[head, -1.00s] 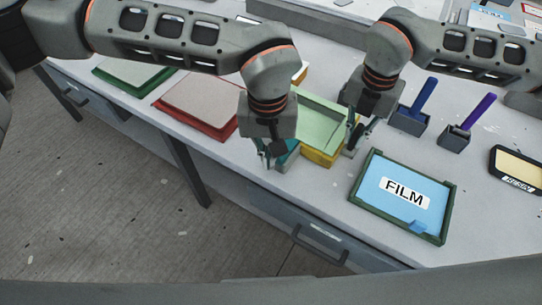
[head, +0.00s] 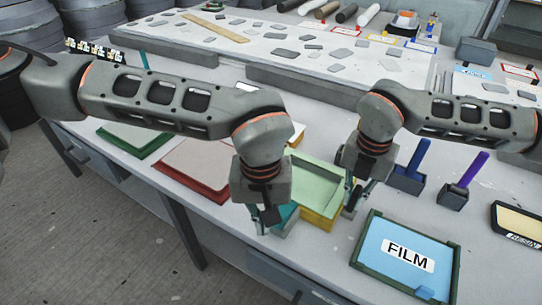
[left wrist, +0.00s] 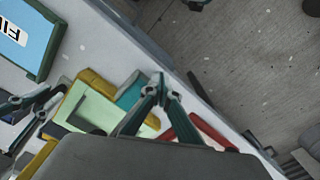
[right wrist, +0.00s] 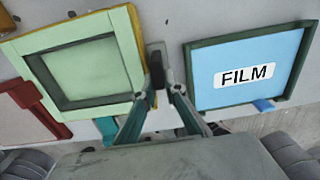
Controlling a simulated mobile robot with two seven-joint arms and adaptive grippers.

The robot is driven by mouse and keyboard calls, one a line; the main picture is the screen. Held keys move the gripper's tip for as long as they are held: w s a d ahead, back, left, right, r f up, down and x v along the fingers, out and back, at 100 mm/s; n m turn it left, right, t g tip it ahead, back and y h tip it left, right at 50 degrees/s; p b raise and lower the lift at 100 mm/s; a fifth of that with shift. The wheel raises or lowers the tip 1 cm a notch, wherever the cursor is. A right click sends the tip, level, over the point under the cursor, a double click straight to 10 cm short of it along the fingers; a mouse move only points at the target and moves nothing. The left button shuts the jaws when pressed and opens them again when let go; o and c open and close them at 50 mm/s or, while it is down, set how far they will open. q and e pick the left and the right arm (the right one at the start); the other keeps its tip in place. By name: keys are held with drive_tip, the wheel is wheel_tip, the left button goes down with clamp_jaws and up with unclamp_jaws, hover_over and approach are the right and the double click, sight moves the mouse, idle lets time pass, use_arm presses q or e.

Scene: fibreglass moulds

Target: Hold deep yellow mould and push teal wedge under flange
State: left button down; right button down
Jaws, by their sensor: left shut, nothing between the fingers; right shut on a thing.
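The deep yellow mould (head: 320,220) with its pale green inside stands near the table's front edge. It also shows in the right wrist view (right wrist: 133,45) and the left wrist view (left wrist: 91,84). My right gripper (head: 351,205) is shut on the mould at its right side; in the right wrist view its fingertips (right wrist: 160,80) meet at a dark piece beside the rim. The teal wedge (head: 288,214) is at the mould's left side, partly hidden by my left arm. My left gripper (head: 262,228) is shut and empty beside the wedge. Whether the wedge is under the flange is unclear.
A red-edged panel (head: 203,188) and a green-edged one (head: 128,143) lie to the left. The green-framed FILM tray (head: 408,255) is to the right. Behind it are two holders, one with a blue handle (head: 419,158), one with a purple handle (head: 474,170).

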idle(0.4)
drive_tip(key=c, duration=2)
unclamp_jaws()
